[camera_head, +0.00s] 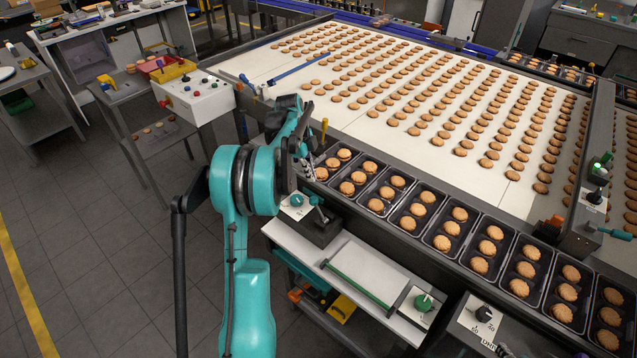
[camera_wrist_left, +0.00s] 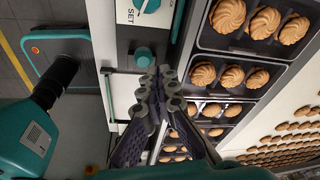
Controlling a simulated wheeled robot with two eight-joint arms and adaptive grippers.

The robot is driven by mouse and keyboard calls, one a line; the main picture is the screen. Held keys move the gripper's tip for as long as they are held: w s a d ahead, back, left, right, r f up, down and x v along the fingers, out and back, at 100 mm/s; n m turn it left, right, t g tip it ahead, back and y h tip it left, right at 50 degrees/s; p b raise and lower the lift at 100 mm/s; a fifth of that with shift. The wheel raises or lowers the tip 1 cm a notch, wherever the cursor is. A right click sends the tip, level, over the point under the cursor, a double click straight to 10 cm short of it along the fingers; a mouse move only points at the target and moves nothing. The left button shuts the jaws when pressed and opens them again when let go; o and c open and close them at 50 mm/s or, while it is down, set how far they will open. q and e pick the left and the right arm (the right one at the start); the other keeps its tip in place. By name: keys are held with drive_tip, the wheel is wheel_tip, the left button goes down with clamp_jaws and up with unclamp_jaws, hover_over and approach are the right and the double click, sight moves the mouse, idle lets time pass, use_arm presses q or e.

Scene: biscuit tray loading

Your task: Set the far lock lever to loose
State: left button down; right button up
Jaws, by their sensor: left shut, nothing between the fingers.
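My left gripper (camera_head: 311,165) is shut and empty, above the near edge of the conveyor by the first biscuit trays. In the left wrist view my left gripper (camera_wrist_left: 163,84) points at the panel edge, with its fingertips together just below a teal knob (camera_wrist_left: 143,57). A small control block with a teal-handled lever (camera_head: 316,201) stands just below the gripper in the head view. Another teal-handled lever (camera_head: 612,232) is on the post at the far right. I cannot tell which lever is the far lock lever, nor its setting. My right gripper is not in view.
Black trays (camera_head: 420,212) of biscuits line the conveyor's near edge. Loose biscuits cover the white belt (camera_head: 350,122). A white control box (camera_head: 195,97) stands left of my arm. A lower shelf (camera_head: 345,262) holds a green bar and green knob (camera_head: 423,302).

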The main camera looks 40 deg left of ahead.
use_arm(q)
drive_tip(key=shift+s+a+r, duration=0.1)
drive_tip(key=shift+a+r, duration=0.65)
drive_tip(key=shift+a, duration=0.35)
